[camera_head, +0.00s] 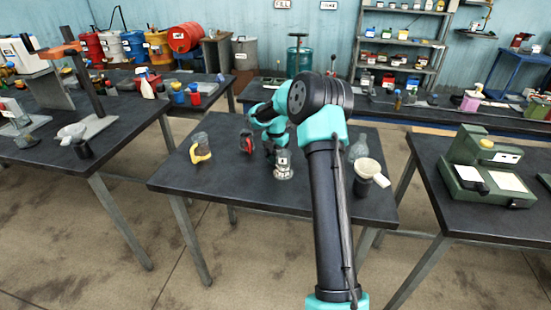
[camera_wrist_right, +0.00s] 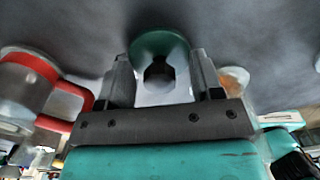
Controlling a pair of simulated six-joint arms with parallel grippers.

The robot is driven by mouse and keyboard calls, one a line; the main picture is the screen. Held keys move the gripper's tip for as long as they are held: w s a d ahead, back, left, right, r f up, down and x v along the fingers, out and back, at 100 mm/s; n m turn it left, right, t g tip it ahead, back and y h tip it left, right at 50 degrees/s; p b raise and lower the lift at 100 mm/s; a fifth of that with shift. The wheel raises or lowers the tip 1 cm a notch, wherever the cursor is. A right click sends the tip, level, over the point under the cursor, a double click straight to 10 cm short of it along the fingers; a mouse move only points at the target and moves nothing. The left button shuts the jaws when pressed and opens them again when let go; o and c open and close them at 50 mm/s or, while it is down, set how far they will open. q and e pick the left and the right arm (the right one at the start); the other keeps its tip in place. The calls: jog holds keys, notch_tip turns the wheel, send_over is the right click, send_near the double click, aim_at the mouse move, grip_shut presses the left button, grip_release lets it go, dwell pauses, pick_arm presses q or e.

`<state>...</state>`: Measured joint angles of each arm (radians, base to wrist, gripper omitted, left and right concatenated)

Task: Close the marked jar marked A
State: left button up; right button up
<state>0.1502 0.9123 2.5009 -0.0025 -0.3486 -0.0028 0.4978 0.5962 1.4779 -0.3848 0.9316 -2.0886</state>
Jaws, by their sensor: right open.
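A small clear jar (camera_head: 284,174) with a pale label stands near the middle of the centre table. The label's letter is too small to read. My right gripper (camera_head: 282,150) is directly above it, pointing down, and hides its top. My left gripper is not in view.
A yellow-handled jug (camera_head: 200,149) stands left on the centre table (camera_head: 225,180). A glass flask (camera_head: 358,148) and pale funnel (camera_head: 368,168) stand right. The table's front left is clear.

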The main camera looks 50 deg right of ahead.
aim_at(275, 152)
jog(key=c, duration=1)
jog(key=shift+r, duration=0.1)
notch_tip(275, 152, up, 10)
jog(key=shift+f, duration=0.1)
dwell(0.3)
dwell(0.4)
